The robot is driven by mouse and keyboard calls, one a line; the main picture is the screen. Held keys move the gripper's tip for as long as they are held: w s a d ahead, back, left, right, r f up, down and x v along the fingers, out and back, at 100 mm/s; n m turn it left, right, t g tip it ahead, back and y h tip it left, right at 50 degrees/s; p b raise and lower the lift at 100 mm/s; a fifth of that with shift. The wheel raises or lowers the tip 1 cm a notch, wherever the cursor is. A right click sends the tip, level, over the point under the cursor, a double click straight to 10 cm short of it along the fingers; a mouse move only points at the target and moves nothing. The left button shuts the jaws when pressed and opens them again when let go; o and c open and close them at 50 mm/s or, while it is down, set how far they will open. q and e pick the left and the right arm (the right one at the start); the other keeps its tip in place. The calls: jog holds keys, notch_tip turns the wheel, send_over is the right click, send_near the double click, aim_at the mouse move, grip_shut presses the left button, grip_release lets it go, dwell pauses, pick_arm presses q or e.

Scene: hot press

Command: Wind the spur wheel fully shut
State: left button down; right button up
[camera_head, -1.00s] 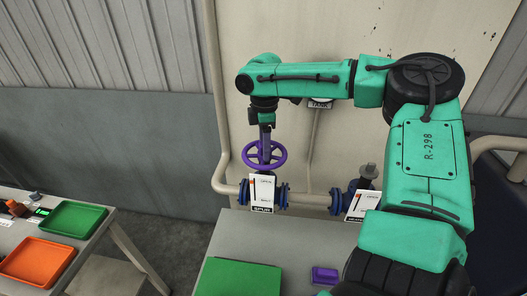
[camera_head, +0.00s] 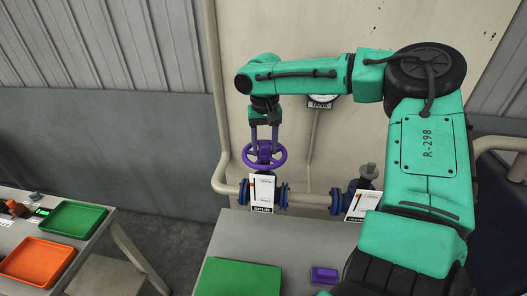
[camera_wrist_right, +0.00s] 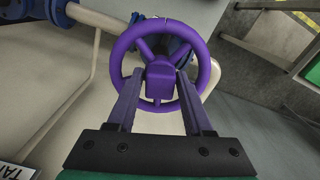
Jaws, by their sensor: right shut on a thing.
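The purple spur wheel (camera_head: 281,156) lies roughly flat on top of the left valve, behind a white card (camera_head: 262,188) with a red pointer and a dark label. My right gripper (camera_head: 264,147) points down at the wheel, with one finger on each side of its central hub. In the right wrist view, the two purple fingers of my right gripper (camera_wrist_right: 162,75) flank the square hub, inside the rim of the wheel (camera_wrist_right: 209,65). The gripper is shut on the hub. My left gripper is not in view.
A second valve with a white card (camera_head: 361,205) stands to the right on the same beige pipe (camera_head: 312,199). A gauge labelled TANK (camera_head: 320,102) hangs behind my forearm. A green panel (camera_head: 238,277) and a purple block (camera_head: 324,275) lie on the near table.

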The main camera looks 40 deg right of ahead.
jog(key=m, duration=0.6)
jog(key=shift+m, duration=0.4)
jog(key=shift+m, duration=0.4)
jog(key=m, duration=0.8)
jog(key=shift+m, duration=0.4)
